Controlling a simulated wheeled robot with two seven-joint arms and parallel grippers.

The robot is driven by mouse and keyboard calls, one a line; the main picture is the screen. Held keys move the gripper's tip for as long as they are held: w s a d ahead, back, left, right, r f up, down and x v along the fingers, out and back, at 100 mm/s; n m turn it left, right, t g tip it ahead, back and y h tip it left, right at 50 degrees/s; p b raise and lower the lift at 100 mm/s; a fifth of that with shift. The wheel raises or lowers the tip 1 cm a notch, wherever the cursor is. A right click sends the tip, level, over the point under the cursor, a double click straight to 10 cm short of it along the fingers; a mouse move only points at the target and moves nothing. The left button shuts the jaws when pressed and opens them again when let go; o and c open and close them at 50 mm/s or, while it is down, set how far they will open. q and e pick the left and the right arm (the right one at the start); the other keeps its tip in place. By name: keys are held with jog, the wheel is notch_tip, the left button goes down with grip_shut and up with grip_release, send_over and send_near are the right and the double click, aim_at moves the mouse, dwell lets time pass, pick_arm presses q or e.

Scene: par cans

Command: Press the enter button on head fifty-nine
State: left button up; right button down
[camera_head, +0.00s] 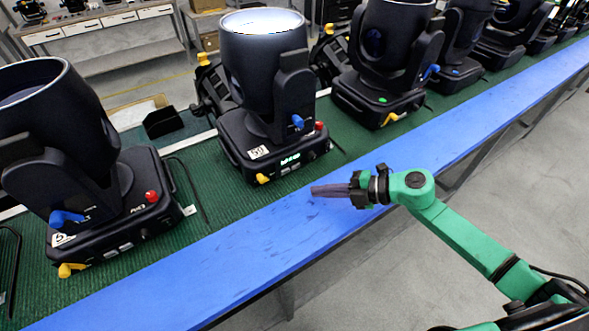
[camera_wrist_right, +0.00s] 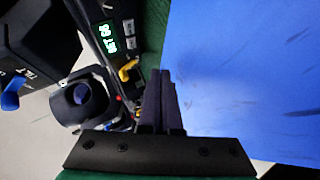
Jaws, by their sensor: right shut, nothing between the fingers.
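The moving head with a label that seems to read 59 (camera_head: 262,120) stands on the green mat, its lamp top lit. Its base front has a lit green display (camera_head: 290,159), small buttons, a yellow latch and a red knob. In the right wrist view the display (camera_wrist_right: 104,38) and two pale buttons (camera_wrist_right: 130,35) show at upper left; I cannot read which is enter. My right gripper (camera_head: 314,191) is shut and empty, over the blue edge in front of this base and apart from it. Its fingertips (camera_wrist_right: 160,73) point toward the base's side. My left gripper is out of view.
Another moving head (camera_head: 60,150) stands at left, and a dark one (camera_head: 390,55) stands to the right with more beyond. The blue bench edge (camera_head: 440,140) runs diagonally and is bare.

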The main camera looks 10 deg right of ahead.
aim_at(308, 184)
jog(key=w, duration=0.2)
jog(key=w+a+b, duration=0.1)
jog(key=w, duration=0.1)
jog(key=shift+w+a+f, duration=0.1)
jog(key=shift+w+a, duration=0.05)
jog(key=shift+w, duration=0.1)
jog(key=shift+w+a+b, duration=0.35)
jog(key=shift+w+a, duration=0.05)
jog(key=shift+w, duration=0.2)
dwell(1.2)
jog(key=shift+w+a, duration=0.1)
jog(key=shift+w, duration=0.25)
jog(key=shift+w+a, duration=0.1)
jog(key=shift+w, duration=0.2)
dwell(0.8)
jog(key=shift+s+d+p, duration=0.25)
jog(key=shift+s+p, duration=0.15)
jog(key=shift+s, duration=0.3)
